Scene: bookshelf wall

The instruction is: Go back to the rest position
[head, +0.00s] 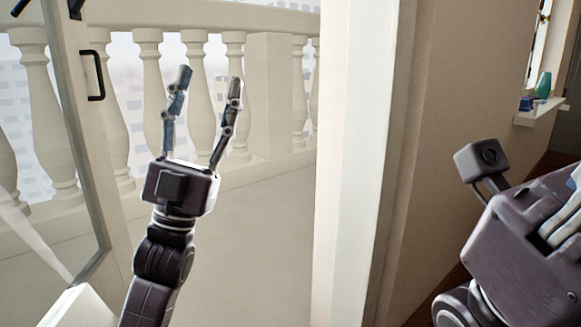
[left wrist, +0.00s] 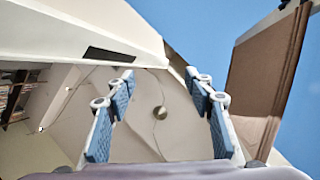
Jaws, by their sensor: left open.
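My left gripper (head: 210,82) is raised in the middle left of the head view, with its two fingers pointing up and spread apart. It is open, with nothing between the fingers. In front of it is a balcony doorway. In the left wrist view the open fingers (left wrist: 160,85) frame only a pale ceiling with a small round fitting (left wrist: 160,112). Part of my right arm fills the lower right of the head view.
A glass door (head: 78,130) with a black handle (head: 97,76) stands at the left. A stone balustrade (head: 270,95) runs behind the gripper. A white door frame (head: 350,160) is to its right. A teal vase (head: 543,84) stands on a ledge (head: 540,111) at the far right.

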